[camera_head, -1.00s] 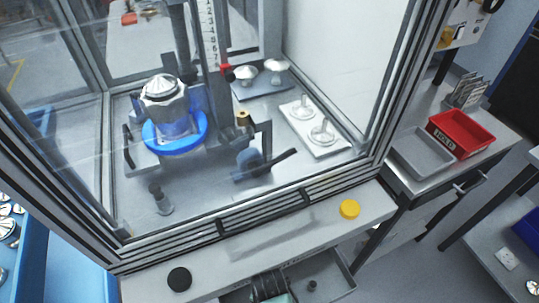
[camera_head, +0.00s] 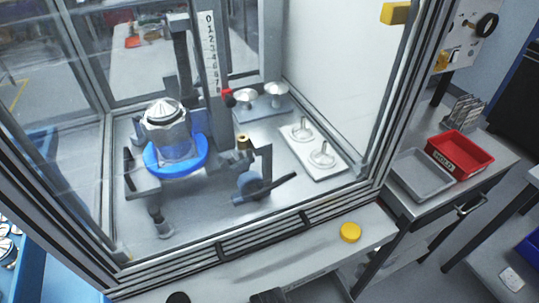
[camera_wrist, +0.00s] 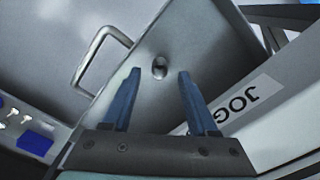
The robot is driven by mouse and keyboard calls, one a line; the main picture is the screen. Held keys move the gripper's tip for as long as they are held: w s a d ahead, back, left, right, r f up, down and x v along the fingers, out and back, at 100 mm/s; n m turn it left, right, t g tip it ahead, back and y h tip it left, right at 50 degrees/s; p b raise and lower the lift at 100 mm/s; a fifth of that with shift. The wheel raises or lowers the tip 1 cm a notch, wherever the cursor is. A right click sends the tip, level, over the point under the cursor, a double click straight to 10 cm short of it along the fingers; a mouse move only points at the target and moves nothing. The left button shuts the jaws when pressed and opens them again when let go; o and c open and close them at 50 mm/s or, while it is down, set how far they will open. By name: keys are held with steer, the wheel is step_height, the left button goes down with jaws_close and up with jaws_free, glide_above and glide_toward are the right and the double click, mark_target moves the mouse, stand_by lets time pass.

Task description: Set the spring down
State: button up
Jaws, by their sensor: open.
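My gripper (camera_wrist: 159,85) is open in the wrist view, its two blue fingers well apart. A small dark metallic round piece (camera_wrist: 160,67) shows between the fingertips on a grey surface. It may be the spring, seen end-on, but I cannot tell its coils. A gap shows on both sides of it. In the head view, only a dark part of my arm end shows at the bottom edge; the fingers and the small piece are out of sight there.
A metal handle (camera_wrist: 92,58) stands left of the fingers, and a panel marked JOG (camera_wrist: 243,100) lies right. A glazed enclosure holds a press with a blue ring (camera_head: 176,160). A yellow cap (camera_head: 350,232) sits on the front ledge. Red (camera_head: 461,153) and grey (camera_head: 421,174) trays stand right.

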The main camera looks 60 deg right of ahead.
step_height(320, 180, up, 8)
stand_by(0.8)
